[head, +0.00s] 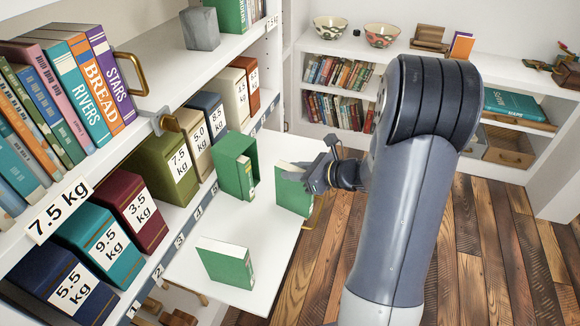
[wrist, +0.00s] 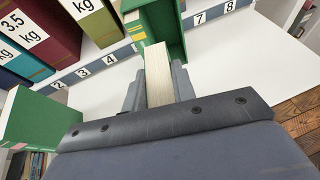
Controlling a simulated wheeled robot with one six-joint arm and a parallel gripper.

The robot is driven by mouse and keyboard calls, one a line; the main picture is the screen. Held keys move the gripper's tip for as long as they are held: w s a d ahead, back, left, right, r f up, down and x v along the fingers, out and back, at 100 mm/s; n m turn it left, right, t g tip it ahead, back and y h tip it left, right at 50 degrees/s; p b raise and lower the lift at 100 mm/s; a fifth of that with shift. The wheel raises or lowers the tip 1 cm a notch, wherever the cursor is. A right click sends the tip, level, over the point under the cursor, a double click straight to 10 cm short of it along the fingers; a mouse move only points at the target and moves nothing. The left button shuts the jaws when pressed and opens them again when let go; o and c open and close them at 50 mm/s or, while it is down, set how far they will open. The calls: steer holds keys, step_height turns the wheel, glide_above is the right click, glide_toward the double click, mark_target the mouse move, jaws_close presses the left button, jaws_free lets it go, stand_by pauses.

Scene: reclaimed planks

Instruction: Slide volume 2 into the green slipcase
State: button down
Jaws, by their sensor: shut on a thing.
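The green slipcase (head: 237,165) stands on the white pull-out board, its open side facing the held book. It also shows at the top of the wrist view (wrist: 178,32). My gripper (head: 303,178) is shut on a green book (head: 292,203), held upright to the right of the slipcase with a gap between them in the head view. In the wrist view its pale page block (wrist: 158,68) sits between my fingers, its far end toward the slipcase. I cannot read its volume number. A second green book (head: 226,263) stands nearer on the board; it shows at the wrist view's left (wrist: 40,122).
A shelf with weight-labelled boxes (head: 168,165) runs along the left, with numbered labels on its edge. Books (head: 85,80) with a brass bookend (head: 130,72) stand above. The white board (head: 185,270) is clear between the green book and the slipcase.

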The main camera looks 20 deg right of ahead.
mark_target(281, 164)
stand_by(0.4)
steer(key=shift+w+a+b, duration=0.35)
steer(key=shift+w+a, duration=1.55)
steer(key=shift+w, duration=0.2)
steer(key=shift+w+a+b, duration=0.4)
steer(key=shift+w+a, duration=1.15)
steer(key=shift+w, duration=0.1)
stand_by(1.0)
steer(key=shift+s+d, duration=1.25)
steer(key=shift+s, duration=0.1)
steer(key=shift+b, duration=0.3)
stand_by(1.2)
